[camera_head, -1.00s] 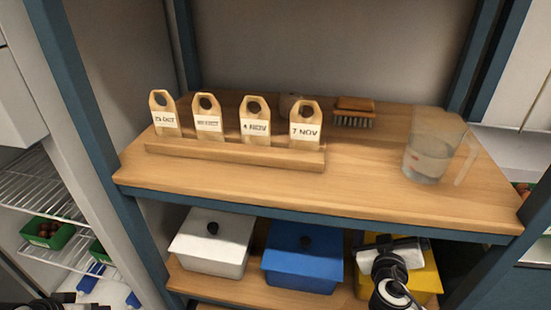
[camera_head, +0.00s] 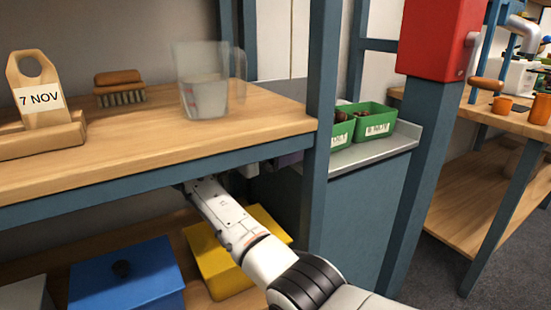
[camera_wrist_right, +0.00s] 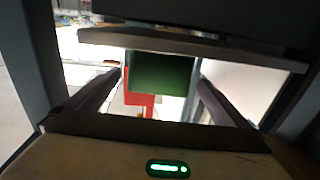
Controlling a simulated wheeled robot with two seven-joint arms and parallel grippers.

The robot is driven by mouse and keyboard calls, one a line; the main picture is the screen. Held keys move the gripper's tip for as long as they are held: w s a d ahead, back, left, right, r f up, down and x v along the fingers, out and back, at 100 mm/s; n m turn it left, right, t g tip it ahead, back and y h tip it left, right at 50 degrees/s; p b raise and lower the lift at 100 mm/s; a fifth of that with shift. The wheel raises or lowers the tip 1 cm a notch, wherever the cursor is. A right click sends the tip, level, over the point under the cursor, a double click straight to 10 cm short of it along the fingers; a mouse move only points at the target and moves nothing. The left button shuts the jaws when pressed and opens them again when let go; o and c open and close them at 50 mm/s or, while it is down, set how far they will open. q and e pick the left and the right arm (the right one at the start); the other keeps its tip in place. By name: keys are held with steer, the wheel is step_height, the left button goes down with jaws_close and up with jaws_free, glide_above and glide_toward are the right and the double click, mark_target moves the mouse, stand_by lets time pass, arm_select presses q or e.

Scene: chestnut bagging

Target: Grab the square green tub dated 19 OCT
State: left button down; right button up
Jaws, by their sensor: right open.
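Two square green tubs with brown contents and white labels stand on a grey counter behind the post in the head view. The nearer-left tub (camera_head: 346,130) is partly cut off by the post. The other tub (camera_head: 373,122) shows its labelled front. Both dates are too small to read. In the right wrist view my right gripper (camera_wrist_right: 160,75) is open, with a dark green surface (camera_wrist_right: 163,75) seen between its fingers; I cannot tell which tub it is. In the head view my right arm reaches under the shelf and its fingers are hidden. My left gripper is not in view.
The wooden shelf (camera_head: 150,130) lies above my right forearm. Blue posts (camera_head: 322,110) stand close by, and a red box (camera_head: 440,40) hangs on the right one. Blue (camera_head: 130,287) and yellow (camera_head: 215,262) lidded boxes sit below. A clear jug (camera_head: 205,85) stands on the shelf.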

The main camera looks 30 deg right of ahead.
steer(key=shift+d+r, duration=0.1)
steer(key=shift+d, duration=0.2)
glide_toward(339, 122)
steer(key=shift+m, duration=0.3)
steer(key=d, duration=0.1)
steer(key=d+b, duration=0.2)
steer(key=d, duration=0.1)
steer(key=shift+w+f, duration=0.25)
steer(key=shift+w, duration=0.15)
steer(key=c, duration=1.2)
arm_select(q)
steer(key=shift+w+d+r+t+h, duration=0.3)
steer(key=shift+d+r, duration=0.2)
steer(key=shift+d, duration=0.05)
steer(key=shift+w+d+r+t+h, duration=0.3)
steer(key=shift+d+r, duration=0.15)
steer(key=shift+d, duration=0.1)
arm_select(e)
steer(key=shift+r, duration=0.15)
steer(key=shift+c, duration=0.7)
